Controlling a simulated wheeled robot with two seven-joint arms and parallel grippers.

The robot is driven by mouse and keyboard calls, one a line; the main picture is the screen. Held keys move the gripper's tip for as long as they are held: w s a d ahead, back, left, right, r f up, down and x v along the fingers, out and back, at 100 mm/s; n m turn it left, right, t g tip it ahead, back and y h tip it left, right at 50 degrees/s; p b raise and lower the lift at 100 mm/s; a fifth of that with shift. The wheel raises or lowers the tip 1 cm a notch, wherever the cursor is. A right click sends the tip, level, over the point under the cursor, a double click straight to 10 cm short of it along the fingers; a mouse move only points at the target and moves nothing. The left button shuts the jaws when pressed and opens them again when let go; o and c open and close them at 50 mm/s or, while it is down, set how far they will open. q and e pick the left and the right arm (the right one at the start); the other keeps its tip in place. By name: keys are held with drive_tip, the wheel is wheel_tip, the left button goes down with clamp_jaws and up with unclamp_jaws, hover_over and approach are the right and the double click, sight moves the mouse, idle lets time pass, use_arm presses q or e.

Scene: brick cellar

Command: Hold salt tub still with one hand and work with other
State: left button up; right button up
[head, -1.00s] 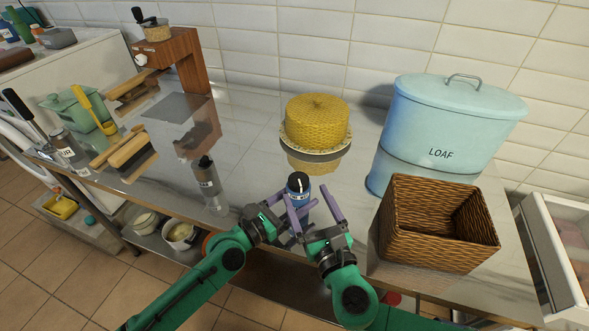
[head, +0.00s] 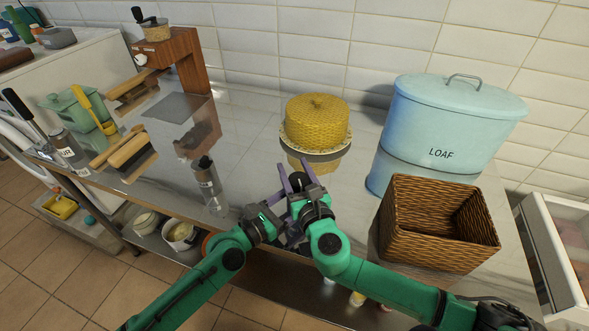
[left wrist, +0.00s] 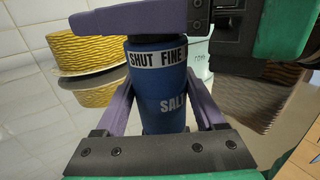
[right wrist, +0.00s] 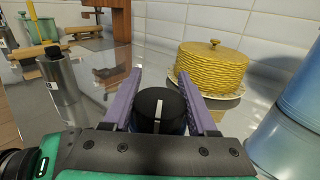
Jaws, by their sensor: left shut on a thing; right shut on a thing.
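The salt tub is a blue cylinder (left wrist: 163,115) with "SALT", "SHUT" and "FINE" lettering, upright near the counter's front edge. Its black dial lid (right wrist: 158,108) bears a white line. My left gripper (left wrist: 160,98) is shut on the tub's blue body, one finger on each side. In the head view, my right gripper (head: 294,180) covers most of the tub, and only part of the lid (head: 299,181) shows.
A wicker basket (head: 430,245) and blue LOAF bin (head: 440,130) stand right of the grippers. A yellow woven cake cover (head: 316,122) is behind. The counter between bottle and cake cover is bare.

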drive_tip(key=shift+m+h, duration=0.3)
drive_tip(key=shift+h, duration=0.1)
drive_tip(key=shift+d+m+h, duration=0.35)
drive_tip(key=shift+m+h, duration=0.8)
drive_tip(key=shift+h, duration=0.65)
drive_tip(key=shift+d+m+h, duration=0.35)
drive_tip(key=shift+m+h, duration=0.85)
drive_tip(key=shift+h, duration=0.6)
drive_tip(key=shift+d+m+h, duration=0.35)
drive_tip(key=shift+m+h, duration=0.8)
drive_tip(key=shift+h, duration=0.65)
drive_tip(key=o, duration=1.4)
wheel_tip(320, 180, up, 10)
